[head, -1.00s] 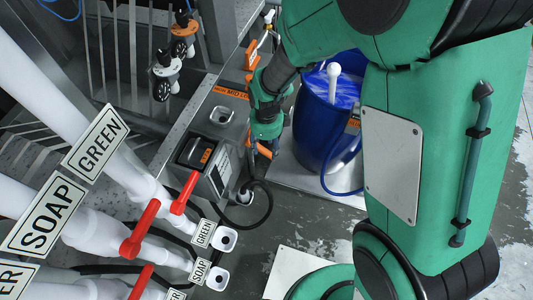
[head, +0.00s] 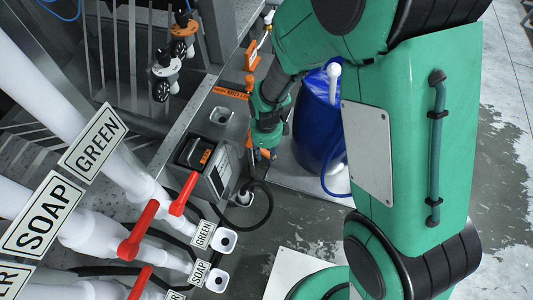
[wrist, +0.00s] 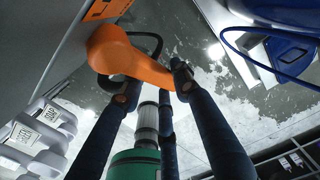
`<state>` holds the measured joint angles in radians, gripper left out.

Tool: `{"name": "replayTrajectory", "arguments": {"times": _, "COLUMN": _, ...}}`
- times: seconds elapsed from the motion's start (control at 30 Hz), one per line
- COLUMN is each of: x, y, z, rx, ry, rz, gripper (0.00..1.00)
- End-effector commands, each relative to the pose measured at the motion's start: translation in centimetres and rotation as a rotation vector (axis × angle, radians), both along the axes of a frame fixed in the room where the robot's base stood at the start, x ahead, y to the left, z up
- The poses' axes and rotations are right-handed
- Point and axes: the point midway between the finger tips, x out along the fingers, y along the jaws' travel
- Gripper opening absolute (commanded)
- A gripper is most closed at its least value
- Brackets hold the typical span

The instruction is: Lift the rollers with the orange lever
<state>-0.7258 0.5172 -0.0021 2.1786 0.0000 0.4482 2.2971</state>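The orange lever (wrist: 128,58) is large in the wrist view, with a rounded end at the left and a thin arm reaching right. My gripper (wrist: 155,88) has its dark fingers spread apart at the lever, one tip below its rounded end and the other over its arm. I cannot tell whether they touch it. In the head view my gripper (head: 262,155) points down beside the grey machine, and only small orange bits show around it. The rollers cannot be made out in either view.
A control box (head: 203,160) stands left of my gripper. A blue barrel (head: 318,130) with a hose stands close on the right. White pipes with red handles (head: 140,230) and SOAP and GREEN signs fill the left. Wet floor lies open at the lower middle.

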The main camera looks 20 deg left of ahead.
Motion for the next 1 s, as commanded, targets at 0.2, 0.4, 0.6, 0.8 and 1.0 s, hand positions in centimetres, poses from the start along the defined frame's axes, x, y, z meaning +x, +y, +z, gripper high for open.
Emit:
{"name": "replayTrajectory", "arguments": {"times": 0.2, "x": 0.0, "y": 0.0, "z": 0.0, "rx": 0.0, "ry": 0.0, "rz": 0.001, "gripper": 0.0}}
{"name": "replayTrajectory", "arguments": {"times": 0.4, "x": -0.1, "y": 0.1, "z": 0.3, "rx": -0.029, "ry": 0.003, "rz": 0.004, "gripper": 0.0}}
{"name": "replayTrajectory", "arguments": {"times": 0.6, "x": -0.2, "y": -0.1, "z": 1.0, "rx": -0.126, "ry": 0.006, "rz": 0.007, "gripper": 0.0}}
{"name": "replayTrajectory", "arguments": {"times": 0.8, "x": -0.2, "y": -0.4, "z": 1.5, "rx": -0.249, "ry": 0.003, "rz": 0.006, "gripper": 0.0}}
{"name": "replayTrajectory", "arguments": {"times": 1.0, "x": -0.1, "y": -0.6, "z": 2.3, "rx": -0.361, "ry": 0.002, "rz": 0.005, "gripper": 0.0}}
